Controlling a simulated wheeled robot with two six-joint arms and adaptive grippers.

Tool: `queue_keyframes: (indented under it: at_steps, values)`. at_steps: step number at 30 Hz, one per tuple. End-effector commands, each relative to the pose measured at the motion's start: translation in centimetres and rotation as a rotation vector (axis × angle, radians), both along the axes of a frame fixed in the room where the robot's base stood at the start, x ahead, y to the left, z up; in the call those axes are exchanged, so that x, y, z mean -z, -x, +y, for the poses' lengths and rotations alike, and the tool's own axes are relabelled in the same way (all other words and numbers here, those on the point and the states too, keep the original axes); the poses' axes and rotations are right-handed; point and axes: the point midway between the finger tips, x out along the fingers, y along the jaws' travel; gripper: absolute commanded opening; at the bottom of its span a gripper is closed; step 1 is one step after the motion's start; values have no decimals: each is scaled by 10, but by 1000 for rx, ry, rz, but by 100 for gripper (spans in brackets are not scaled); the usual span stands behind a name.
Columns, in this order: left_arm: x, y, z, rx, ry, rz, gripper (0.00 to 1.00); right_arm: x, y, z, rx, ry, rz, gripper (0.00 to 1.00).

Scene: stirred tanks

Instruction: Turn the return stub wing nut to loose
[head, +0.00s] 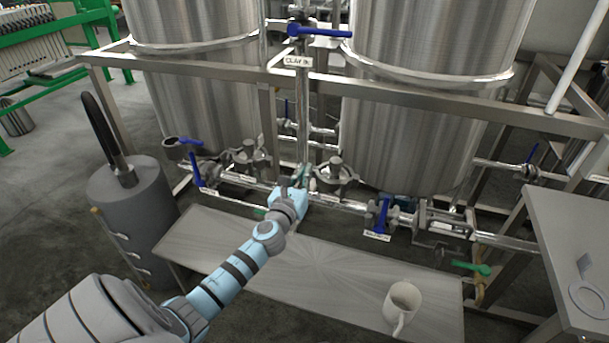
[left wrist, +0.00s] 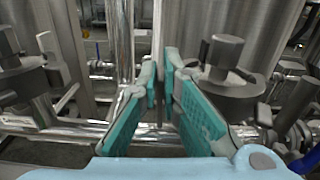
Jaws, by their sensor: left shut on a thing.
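My left gripper (head: 307,177) reaches in to the pipework between the two steel tanks, below the CLAY IN label. In the left wrist view its teal finger pads (left wrist: 160,88) are close together on a thin grey upright piece, which I take to be the return stub wing nut (left wrist: 159,108). Most of the nut is hidden by the fingers, and its turn angle cannot be told. In the head view the gripper covers it. A horizontal steel pipe (left wrist: 83,132) runs behind the fingers. My right gripper is not in view.
Round clamp-like fittings with knobs stand left (head: 249,156) and right (head: 335,172) of the gripper. Blue-handled valves (head: 382,215) sit along the pipe. A frame rail (head: 420,98) crosses above.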

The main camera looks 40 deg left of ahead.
Motion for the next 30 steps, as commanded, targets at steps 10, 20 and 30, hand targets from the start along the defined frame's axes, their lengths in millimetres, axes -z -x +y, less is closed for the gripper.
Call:
queue_keyframes:
  at_steps: [10,20,30]
  values:
    - [3,2,7,0,236,-83,0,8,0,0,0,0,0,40]
    - [8,5,15,0,531,-186,0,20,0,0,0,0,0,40]
    - [15,7,21,0,838,-292,0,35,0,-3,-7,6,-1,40]
